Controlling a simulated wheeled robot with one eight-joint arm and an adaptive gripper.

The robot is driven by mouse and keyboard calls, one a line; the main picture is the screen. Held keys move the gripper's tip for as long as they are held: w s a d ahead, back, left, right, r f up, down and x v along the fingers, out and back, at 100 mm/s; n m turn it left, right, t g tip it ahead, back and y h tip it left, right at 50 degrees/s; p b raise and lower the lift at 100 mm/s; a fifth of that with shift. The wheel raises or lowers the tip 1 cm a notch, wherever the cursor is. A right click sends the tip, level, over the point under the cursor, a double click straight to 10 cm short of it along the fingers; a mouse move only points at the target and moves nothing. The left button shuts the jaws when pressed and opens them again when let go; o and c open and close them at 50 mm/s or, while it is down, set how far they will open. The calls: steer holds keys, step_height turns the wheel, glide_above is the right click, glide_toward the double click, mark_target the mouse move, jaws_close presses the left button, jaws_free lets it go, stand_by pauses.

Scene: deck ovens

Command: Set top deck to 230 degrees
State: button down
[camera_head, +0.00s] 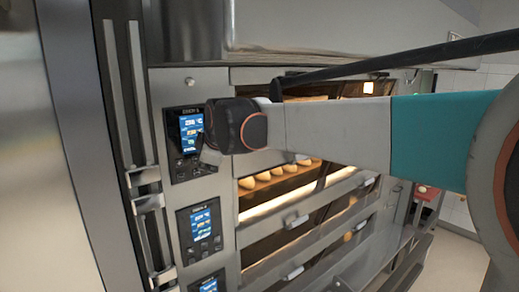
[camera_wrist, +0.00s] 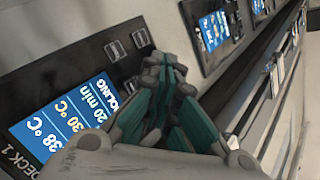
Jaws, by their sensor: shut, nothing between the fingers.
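The top deck's control panel (camera_head: 188,145) has a lit blue screen and dark buttons below it. In the wrist view the same panel (camera_wrist: 20,88) is marked DECK 1. Its screen (camera_wrist: 65,120) shows lines ending in "38 °C", "30 °C" and "20 min"; their left ends are partly hidden by my gripper.
A second deck panel (camera_head: 200,228) sits below, and part of a third screen (camera_head: 208,285) lower still. Lit oven windows with bread rolls (camera_head: 285,170) lie right of the panels. Door handles (camera_head: 297,222) stick out. A vertical metal rail (camera_head: 138,95) stands left of the panels.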

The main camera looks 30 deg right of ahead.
steer(key=shift+s+a+r, duration=0.15)
steer(key=shift+s, duration=0.95)
steer(key=shift+s+a+r, duration=0.1)
steer(key=shift+s+a, duration=0.05)
steer(key=shift+s, duration=0.9)
